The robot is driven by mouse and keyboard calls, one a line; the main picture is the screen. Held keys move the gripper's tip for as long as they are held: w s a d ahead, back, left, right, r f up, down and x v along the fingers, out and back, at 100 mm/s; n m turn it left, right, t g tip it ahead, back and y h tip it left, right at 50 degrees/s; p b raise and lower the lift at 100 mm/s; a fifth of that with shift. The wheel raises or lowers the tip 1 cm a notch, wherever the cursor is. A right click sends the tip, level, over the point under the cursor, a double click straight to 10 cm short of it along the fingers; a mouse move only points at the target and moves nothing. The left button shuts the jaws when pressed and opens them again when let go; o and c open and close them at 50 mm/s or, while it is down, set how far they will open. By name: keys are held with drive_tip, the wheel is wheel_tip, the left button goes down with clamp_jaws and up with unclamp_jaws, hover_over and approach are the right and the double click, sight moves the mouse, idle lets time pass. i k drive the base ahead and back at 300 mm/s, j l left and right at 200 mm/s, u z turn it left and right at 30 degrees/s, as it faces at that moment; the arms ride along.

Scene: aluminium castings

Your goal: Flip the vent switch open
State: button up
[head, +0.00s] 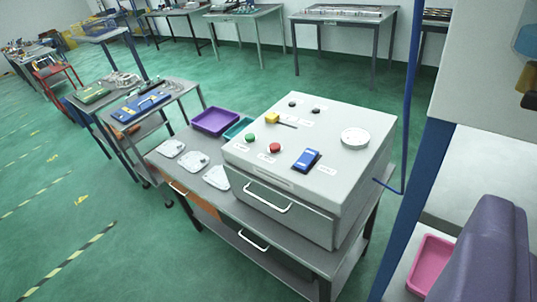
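A grey control box (285,190) stands on a work table in the middle of the view. Its sloped top carries a blue rocker switch (307,160) near the front right and a yellow knob (272,118) beside a dark slot at the back left. The small labels are too small to read, so I cannot tell which control is the vent switch or which way it is set. A green button (250,138), a red button (275,148) and a round white disc (355,137) are also on the top. My gripper is not in view.
Light metal castings (195,160) and a purple tray (215,121) lie left of the box. A blue post (408,100) stands at its right. A pink tray (430,265) and a large purple shape (490,250) fill the lower right. Green floor at left is open.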

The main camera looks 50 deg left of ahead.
sight(307, 159)
drive_tip(key=u, duration=0.85)
drive_tip(key=i+j, duration=0.1)
drive_tip(key=i, duration=0.45)
drive_tip(key=i+j+z, duration=0.15)
drive_tip(key=i, duration=0.35)
drive_tip(key=i+j, duration=0.1)
drive_tip(key=i, duration=0.45)
